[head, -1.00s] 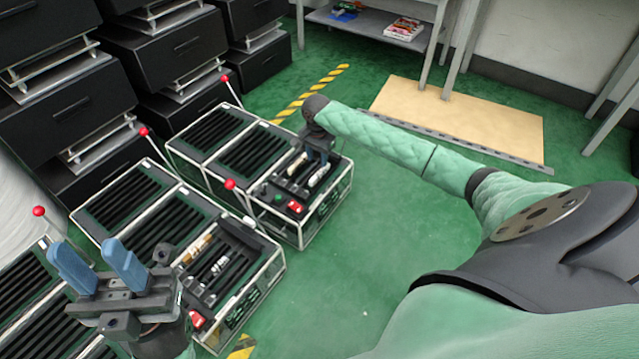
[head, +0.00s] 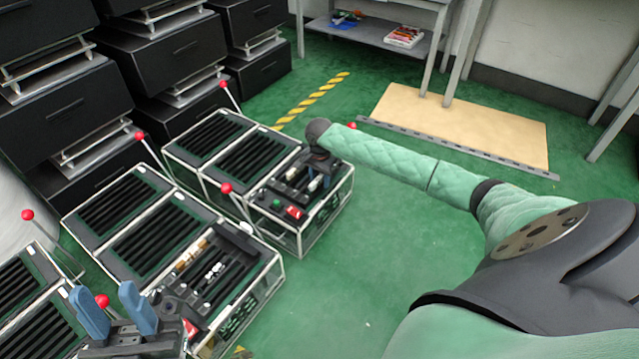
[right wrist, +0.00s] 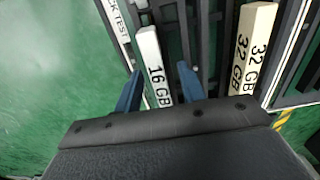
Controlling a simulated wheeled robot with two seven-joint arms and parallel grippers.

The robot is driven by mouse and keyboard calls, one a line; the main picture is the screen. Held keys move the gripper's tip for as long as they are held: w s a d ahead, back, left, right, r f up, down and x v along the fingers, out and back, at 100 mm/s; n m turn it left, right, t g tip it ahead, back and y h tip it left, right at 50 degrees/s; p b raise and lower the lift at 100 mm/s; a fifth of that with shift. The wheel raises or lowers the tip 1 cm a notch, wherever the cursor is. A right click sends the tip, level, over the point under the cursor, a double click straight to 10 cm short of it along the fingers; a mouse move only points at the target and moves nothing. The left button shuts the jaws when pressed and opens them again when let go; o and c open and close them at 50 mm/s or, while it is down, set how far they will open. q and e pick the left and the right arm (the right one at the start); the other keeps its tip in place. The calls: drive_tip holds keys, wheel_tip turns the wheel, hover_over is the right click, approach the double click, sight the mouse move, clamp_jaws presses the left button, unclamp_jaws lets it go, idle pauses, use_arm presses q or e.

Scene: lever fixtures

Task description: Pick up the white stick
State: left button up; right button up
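The white stick (right wrist: 154,62), marked 16 GB, stands in a dark slotted fixture in the right wrist view. In the head view it is small and mostly hidden under my right gripper (head: 318,170). In the right wrist view my right gripper (right wrist: 158,85) is open, with one blue finger on each side of the stick. The left finger is close to the stick and a gap shows on the right; I cannot tell whether either touches. A cream stick (right wrist: 250,48), marked 32 GB, stands to the right. My left gripper (head: 112,300) is open and empty at lower left.
A nearer case (head: 240,312) holds more sticks. Black drawer units (head: 70,110) stand behind at left. Green floor to the right of the cases is free.

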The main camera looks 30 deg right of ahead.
clamp_jaws()
idle(0.3)
